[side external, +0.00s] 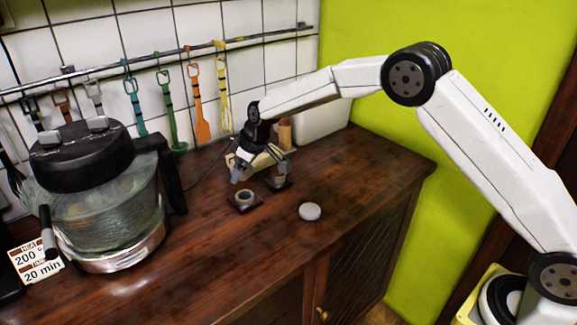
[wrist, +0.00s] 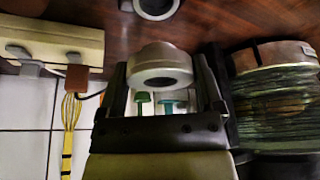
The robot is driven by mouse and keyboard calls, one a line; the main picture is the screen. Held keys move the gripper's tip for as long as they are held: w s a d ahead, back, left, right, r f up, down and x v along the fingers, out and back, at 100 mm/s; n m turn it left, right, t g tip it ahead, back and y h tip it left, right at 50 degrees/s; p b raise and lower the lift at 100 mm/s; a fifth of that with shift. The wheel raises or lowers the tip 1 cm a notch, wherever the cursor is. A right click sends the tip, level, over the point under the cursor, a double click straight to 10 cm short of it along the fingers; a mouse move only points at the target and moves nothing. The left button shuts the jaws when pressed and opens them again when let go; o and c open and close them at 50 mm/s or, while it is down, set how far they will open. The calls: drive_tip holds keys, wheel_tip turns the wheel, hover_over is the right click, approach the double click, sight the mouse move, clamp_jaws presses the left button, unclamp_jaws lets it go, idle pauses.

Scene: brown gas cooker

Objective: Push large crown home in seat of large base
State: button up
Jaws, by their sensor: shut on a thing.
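My gripper (side external: 262,178) is low over the back of the brown counter, pointing down. In the wrist view my gripper (wrist: 160,90) is shut on a grey round piece with a dark hollow, which I take as the large crown (wrist: 160,56). A dark square base with a pale ring seat (side external: 245,199) stands just in front of my gripper. Another dark base (side external: 278,185) lies partly hidden under my right finger. Which base is the large one, and whether the crown touches a seat, I cannot tell.
A pale round disc (side external: 310,211) lies to the front right on the counter. A glass cooker (side external: 108,215) with a black lid stands left. A white box (side external: 322,121) and a brown block (side external: 285,132) stand behind.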

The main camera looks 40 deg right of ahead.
drive_tip(key=shift+f, duration=0.2)
hover_over(241, 197)
drive_tip(key=s, duration=0.1)
drive_tip(key=shift+s+d+f, duration=0.1)
drive_tip(key=shift+d+f, duration=0.05)
drive_tip(key=shift+f, duration=1)
drive_tip(key=shift+s+d+f, duration=0.1)
drive_tip(key=shift+d+f, duration=0.05)
drive_tip(key=shift+f, duration=0.95)
drive_tip(key=shift+f, duration=0.85)
drive_tip(key=shift+r, duration=0.15)
idle(1.3)
drive_tip(key=shift+r, duration=0.3)
drive_tip(key=shift+w, duration=0.1)
idle(2.6)
